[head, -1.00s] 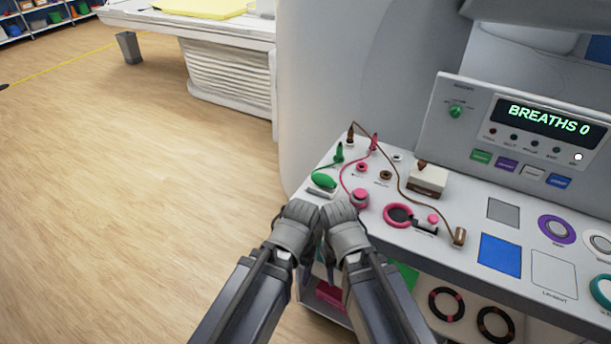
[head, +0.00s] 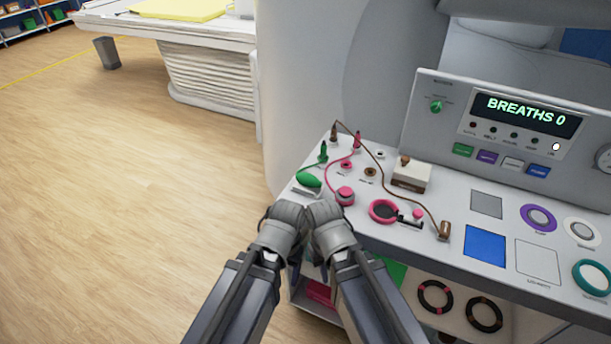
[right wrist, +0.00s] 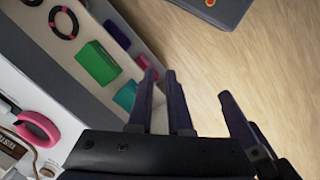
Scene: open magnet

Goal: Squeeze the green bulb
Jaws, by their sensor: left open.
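The green bulb (head: 308,180) lies near the left edge of the white console top, beside a green plug (head: 323,151). It is not visible in the right wrist view. My left gripper (head: 295,258) is in front of and below the bulb, at the console's near left corner, apart from it. It is open and points down, its fingers mostly hidden by the wrist. My right gripper (head: 325,264) is close beside it; in the right wrist view (right wrist: 200,88) its dark fingers stand apart with nothing between them. A display (head: 520,110) reads "BREATHS 0".
A pink knob (head: 345,196), a pink ring (head: 383,211), a white box (head: 411,176) and brown and pink cables crowd the console top near the bulb. Rings and coloured boxes sit on a shelf below. Open wooden floor (head: 120,220) lies to the left.

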